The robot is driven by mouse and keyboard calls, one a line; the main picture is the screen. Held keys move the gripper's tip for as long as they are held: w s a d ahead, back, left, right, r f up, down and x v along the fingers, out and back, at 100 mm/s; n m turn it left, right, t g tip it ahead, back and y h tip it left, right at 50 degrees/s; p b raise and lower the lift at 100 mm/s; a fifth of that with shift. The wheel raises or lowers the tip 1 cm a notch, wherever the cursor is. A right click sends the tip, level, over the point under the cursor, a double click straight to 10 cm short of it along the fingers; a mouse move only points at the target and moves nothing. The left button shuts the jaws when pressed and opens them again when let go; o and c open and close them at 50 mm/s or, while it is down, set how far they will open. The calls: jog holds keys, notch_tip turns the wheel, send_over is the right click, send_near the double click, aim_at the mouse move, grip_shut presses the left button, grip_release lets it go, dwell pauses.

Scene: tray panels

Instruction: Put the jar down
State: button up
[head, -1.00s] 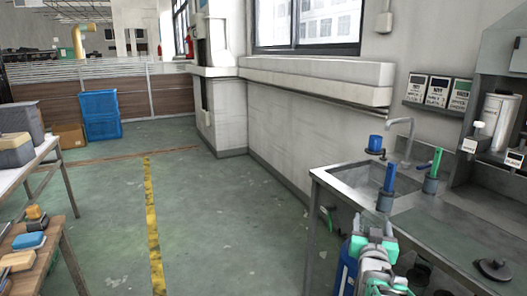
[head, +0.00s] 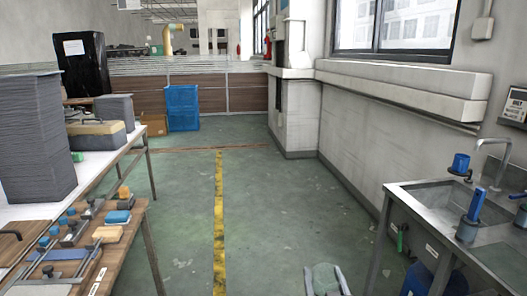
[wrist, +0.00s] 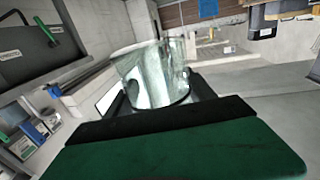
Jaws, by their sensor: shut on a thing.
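The jar (wrist: 150,80) is a clear glass vessel in the wrist view. It sits between the dark fingers of my gripper (wrist: 155,95), which is shut on it. The jar looks tilted in this turned view, and its lower part is hidden by the gripper's dark and green body. No surface shows touching the jar. In the head view only a small pale grey part, perhaps of my arm, shows at the bottom edge; the jar cannot be made out there.
A sink bench (head: 408,200) stands at the right. At the left are a white table (head: 95,172) with grey stacks and a lower wooden bench (head: 125,235) with blocks and tools. Between them the green floor (head: 280,215) with a yellow line is clear. A blue crate (head: 182,108) stands far back.

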jog(key=s+r+p, duration=0.4)
jog(key=r+p, duration=0.9)
jog(key=r, duration=0.3)
jog(key=shift+s+r, duration=0.15)
jog(key=shift+r, duration=0.05)
jog(key=shift+d, duration=0.1)
